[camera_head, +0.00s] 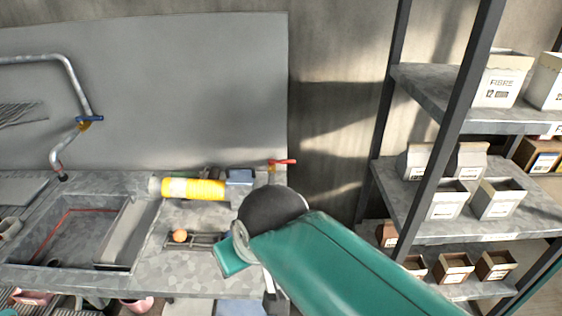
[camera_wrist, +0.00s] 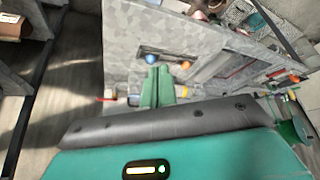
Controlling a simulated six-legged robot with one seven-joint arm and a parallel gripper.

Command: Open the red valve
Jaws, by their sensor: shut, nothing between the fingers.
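The red valve (camera_head: 283,162) is a small lever handle on a yellow fitting at the right end of the counter, by the wall panel. Its handle points to the right. In the wrist view, a small red bar (camera_wrist: 106,99) beside a yellow piece appears left of my fingers and looks like the same valve. My gripper (camera_wrist: 158,70) shows there as two green fingers close together, shut and empty, apart from the red bar. In the head view my arm covers most of the gripper, just in front of the valve.
A yellow cylinder (camera_head: 193,189) and a blue-grey box (camera_head: 239,177) lie on the counter left of the valve. An orange ball (camera_head: 180,235) sits nearer the front. A sink (camera_head: 75,235) is at left. A shelf rack (camera_head: 455,205) with several boxes stands at right.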

